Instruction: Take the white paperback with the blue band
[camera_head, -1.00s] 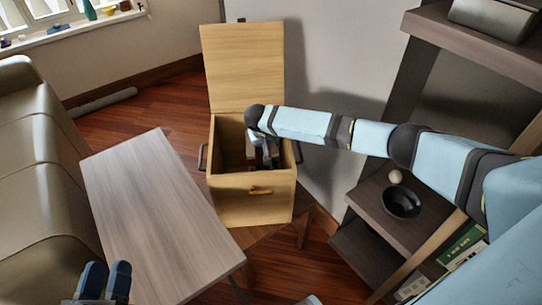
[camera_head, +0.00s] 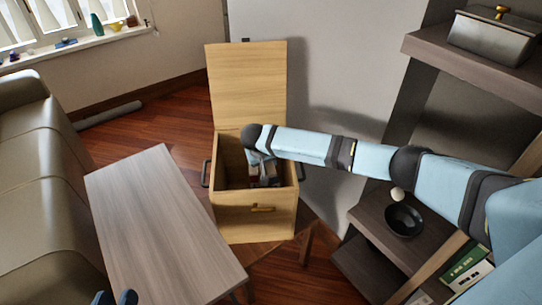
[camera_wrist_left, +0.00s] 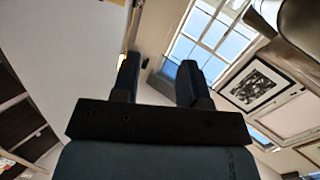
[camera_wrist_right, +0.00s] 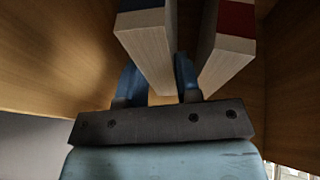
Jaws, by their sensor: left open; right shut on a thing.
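My right gripper (camera_wrist_right: 158,85) is inside an open wooden chest (camera_head: 255,225). In the right wrist view it is shut on a book (camera_wrist_right: 150,50) with a whitish end and a strip of blue at the top edge of the picture. Most of its cover is out of view, so I cannot read a title. A second book (camera_wrist_right: 228,50) with a red part stands just right of it, outside the fingers. In the head view the chest walls and my arm hide most of this. My left gripper (camera_wrist_left: 158,82) is open and empty; its tips (camera_head: 116,298) show at the bottom left of the head view.
The chest lid (camera_head: 247,85) stands raised at the back. A bare grey table (camera_head: 160,225) lies left of the chest, with a sofa (camera_head: 50,160) beyond. At right, a shelf unit holds a black bowl (camera_head: 404,220), a round pale object (camera_head: 397,194) and green-spined books (camera_head: 465,262).

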